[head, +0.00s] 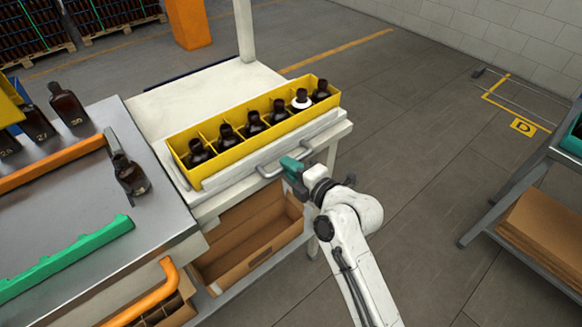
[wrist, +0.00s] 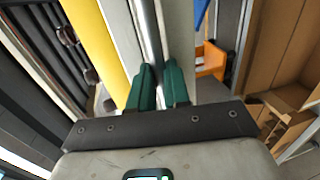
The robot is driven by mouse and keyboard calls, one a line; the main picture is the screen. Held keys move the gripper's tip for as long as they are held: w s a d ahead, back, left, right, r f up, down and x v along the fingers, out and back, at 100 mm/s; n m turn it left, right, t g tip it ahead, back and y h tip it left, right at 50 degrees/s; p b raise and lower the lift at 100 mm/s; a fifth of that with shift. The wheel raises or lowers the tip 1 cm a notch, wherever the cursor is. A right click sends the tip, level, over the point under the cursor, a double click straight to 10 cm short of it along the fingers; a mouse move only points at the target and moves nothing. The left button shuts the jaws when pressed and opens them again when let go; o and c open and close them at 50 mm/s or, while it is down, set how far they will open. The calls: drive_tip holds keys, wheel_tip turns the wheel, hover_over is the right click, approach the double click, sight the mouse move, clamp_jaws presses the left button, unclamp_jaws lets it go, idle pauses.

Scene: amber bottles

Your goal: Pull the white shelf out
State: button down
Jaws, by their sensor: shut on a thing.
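The white shelf (head: 212,184) is at the top of a white stand and carries a yellow divided crate (head: 236,153) with several amber bottles. A grey bar handle (head: 284,159) runs along its front edge. My gripper (head: 291,165) has green fingers and is at the right part of this handle. In the wrist view my gripper (wrist: 158,86) is shut on the handle (wrist: 151,40), which passes between the two green fingers. The yellow crate wall (wrist: 96,36) shows beside it. The shelf's rear edge is hidden behind the crate.
A grey table (head: 70,215) with loose bottles, an orange rail and a green rail (head: 65,258) stands at the left, close to the stand. Cardboard boxes (head: 250,245) sit under the shelf. Another rack (head: 545,225) stands at the right. The floor between is clear.

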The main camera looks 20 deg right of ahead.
drive_tip(key=shift+s+f, duration=0.1)
drive_tip(key=f+b+v, duration=0.1)
drive_tip(key=b+v, duration=0.2)
drive_tip(key=v, duration=0.3)
drive_tip(key=shift+s+f, duration=0.15)
drive_tip(key=shift+f, duration=0.1)
drive_tip(key=shift+d, duration=0.15)
drive_tip(key=c, duration=1.1)
unclamp_jaws()
drive_tip(key=shift+s+r, duration=0.1)
drive_tip(key=b+v, duration=0.3)
drive_tip(key=v, duration=0.7)
drive_tip(key=shift+s, duration=0.35)
drive_tip(key=shift+d, duration=0.1)
